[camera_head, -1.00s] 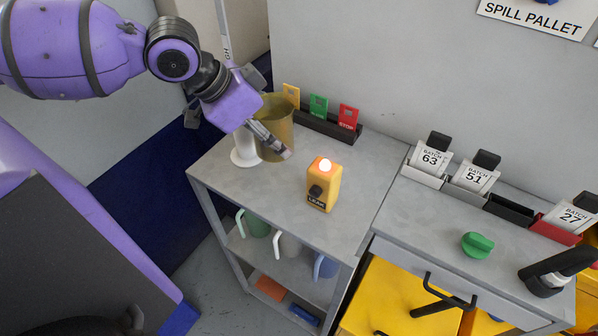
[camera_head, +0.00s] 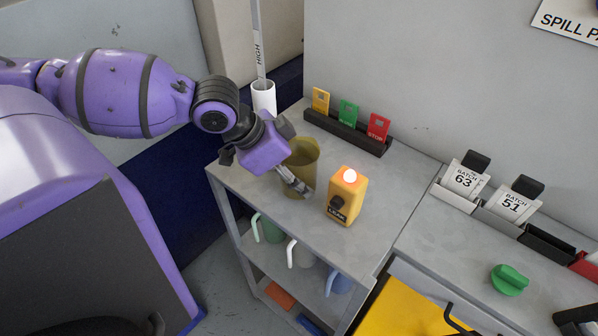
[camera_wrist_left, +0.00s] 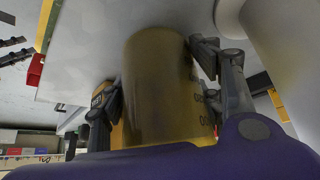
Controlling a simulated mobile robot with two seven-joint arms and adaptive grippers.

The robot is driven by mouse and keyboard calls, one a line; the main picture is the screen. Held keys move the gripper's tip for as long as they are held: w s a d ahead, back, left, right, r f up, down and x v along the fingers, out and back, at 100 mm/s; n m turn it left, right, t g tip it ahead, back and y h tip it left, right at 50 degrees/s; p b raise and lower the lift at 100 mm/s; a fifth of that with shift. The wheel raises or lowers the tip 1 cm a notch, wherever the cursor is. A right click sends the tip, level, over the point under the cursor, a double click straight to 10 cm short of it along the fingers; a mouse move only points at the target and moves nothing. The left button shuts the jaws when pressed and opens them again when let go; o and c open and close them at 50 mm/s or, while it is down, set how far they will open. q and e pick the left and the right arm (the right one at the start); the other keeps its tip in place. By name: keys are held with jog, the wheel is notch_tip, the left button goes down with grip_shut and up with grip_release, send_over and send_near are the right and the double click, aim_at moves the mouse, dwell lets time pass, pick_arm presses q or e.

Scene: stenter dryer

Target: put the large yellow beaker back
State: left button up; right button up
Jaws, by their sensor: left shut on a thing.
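The large yellow beaker (camera_head: 303,158) is upright at the left part of the grey cart top, just left of the orange leak lamp (camera_head: 346,197). My left gripper (camera_head: 292,180) comes in from the left and is shut on the beaker's side. In the left wrist view the beaker (camera_wrist_left: 158,85) stands between the two fingers, with dark markings on its right side. I cannot tell whether its base touches the cart top. My arm and fingers hide part of its front. My right gripper is not in view.
A white tube (camera_head: 263,97) holding a tall rod stands behind my left wrist. A rack (camera_head: 345,135) with yellow, green and red cards lies along the back edge. Green, white and blue jugs sit on the shelf below. The cart top (camera_head: 385,185) right of the lamp is clear.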

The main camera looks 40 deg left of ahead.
pick_arm(q)
jog(key=shift+r, duration=0.1)
jog(key=o, duration=1.2)
jog(key=shift+f, duration=0.2)
jog(key=o, duration=0.4)
jog(key=shift+c, duration=0.2)
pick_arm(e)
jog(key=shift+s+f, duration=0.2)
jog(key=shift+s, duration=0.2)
